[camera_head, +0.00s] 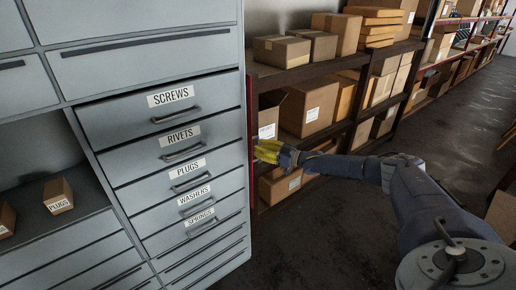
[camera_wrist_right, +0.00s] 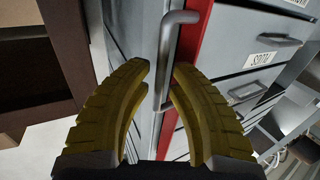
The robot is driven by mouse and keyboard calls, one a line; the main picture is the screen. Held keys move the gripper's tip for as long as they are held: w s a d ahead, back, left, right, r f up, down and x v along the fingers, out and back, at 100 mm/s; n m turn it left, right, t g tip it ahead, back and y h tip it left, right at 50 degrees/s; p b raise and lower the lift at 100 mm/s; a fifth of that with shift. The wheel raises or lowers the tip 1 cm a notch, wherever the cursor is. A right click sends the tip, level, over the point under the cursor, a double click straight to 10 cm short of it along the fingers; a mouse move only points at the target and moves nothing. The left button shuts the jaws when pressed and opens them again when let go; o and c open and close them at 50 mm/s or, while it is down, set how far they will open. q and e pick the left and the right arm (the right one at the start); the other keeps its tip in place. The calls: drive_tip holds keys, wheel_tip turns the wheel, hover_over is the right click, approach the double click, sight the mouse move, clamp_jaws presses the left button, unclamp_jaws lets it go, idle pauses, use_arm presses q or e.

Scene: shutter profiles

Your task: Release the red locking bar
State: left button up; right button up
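The red locking bar (camera_wrist_right: 196,45) runs along the edge of the grey cabinet in the right wrist view. A grey bent handle (camera_wrist_right: 166,58) stands out beside it. My right gripper (camera_wrist_right: 161,68) has its two yellow fingers on either side of this handle, with a gap between the fingertips, so it looks open. I cannot tell whether a finger touches the handle. In the head view my right gripper (camera_head: 268,151) is at the cabinet's right edge, small and seen from the side. My left gripper is not in view.
Small boxes (camera_head: 58,195) sit in an open bay at the left. A shelf rack with cardboard boxes (camera_head: 308,107) stands close behind my right gripper.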

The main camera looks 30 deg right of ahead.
drive_tip(key=shift+w+a, duration=0.3)
drive_tip(key=shift+w, duration=0.2)
drive_tip(key=shift+c, duration=0.2)
clamp_jaws()
